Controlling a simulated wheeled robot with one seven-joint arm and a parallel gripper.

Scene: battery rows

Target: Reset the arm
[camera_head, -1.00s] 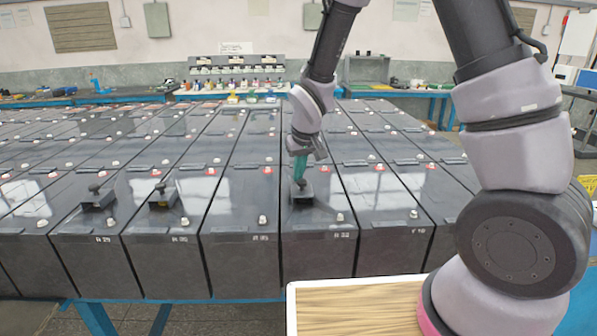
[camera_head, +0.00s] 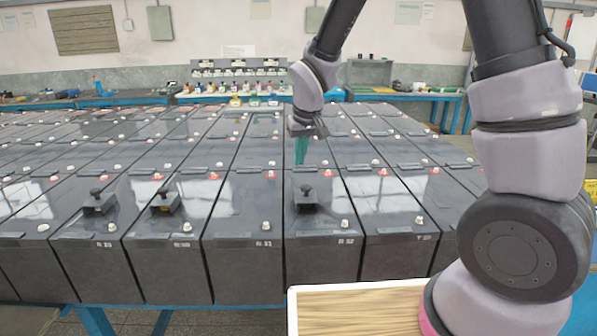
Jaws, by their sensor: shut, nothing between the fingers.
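My gripper (camera_head: 301,150) has teal fingers and points down above the rows of black batteries. It is shut and empty. Below it and apart from it, a small dark block with a knob (camera_head: 306,195) sits on top of the battery marked 32 (camera_head: 320,262). My arm comes in from the upper right and hides part of the back of the room.
A wooden-topped surface with a white rim (camera_head: 289,312) lies at the front. Shelves with bottles (camera_head: 240,88) stand at the back.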

